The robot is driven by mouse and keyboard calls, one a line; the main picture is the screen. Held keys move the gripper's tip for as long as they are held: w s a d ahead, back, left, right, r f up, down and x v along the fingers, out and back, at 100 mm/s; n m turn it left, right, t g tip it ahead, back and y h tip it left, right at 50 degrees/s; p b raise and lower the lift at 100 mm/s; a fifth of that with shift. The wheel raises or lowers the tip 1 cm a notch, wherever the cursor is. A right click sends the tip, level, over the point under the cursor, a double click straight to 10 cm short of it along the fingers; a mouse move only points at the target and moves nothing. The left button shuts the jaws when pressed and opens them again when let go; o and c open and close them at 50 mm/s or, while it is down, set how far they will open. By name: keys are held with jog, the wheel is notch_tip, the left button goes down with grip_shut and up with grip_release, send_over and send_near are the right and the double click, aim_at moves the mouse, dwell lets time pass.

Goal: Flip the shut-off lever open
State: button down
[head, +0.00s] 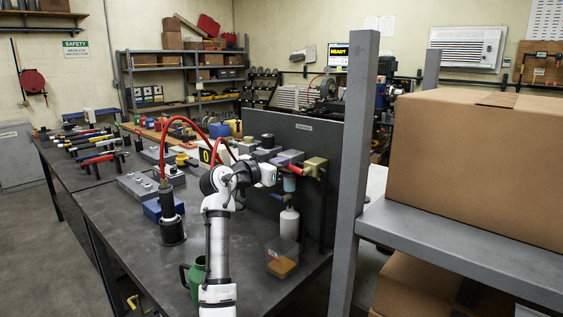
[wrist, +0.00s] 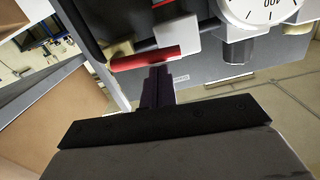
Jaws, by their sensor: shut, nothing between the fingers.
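The shut-off lever is a red handle (head: 296,169) beside a brass valve body (head: 315,166) on the dark upright panel (head: 310,130) at the bench's right side. In the wrist view the red lever (wrist: 146,58) lies nearly level across the picture, with brass (wrist: 120,50) at its left end. My gripper's dark fingers (wrist: 158,72) are together and empty. Their tips are at the lever's lower edge, near its right half; I cannot tell whether they touch. In the head view my wrist is just left of the lever, and the fingertips are hard to make out.
A round gauge (wrist: 262,10) is right of the lever in the wrist view. A grey shelf post (head: 354,170) and cardboard box (head: 480,165) stand at right.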

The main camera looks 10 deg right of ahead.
jog(key=shift+f, duration=0.25)
dwell(0.5)
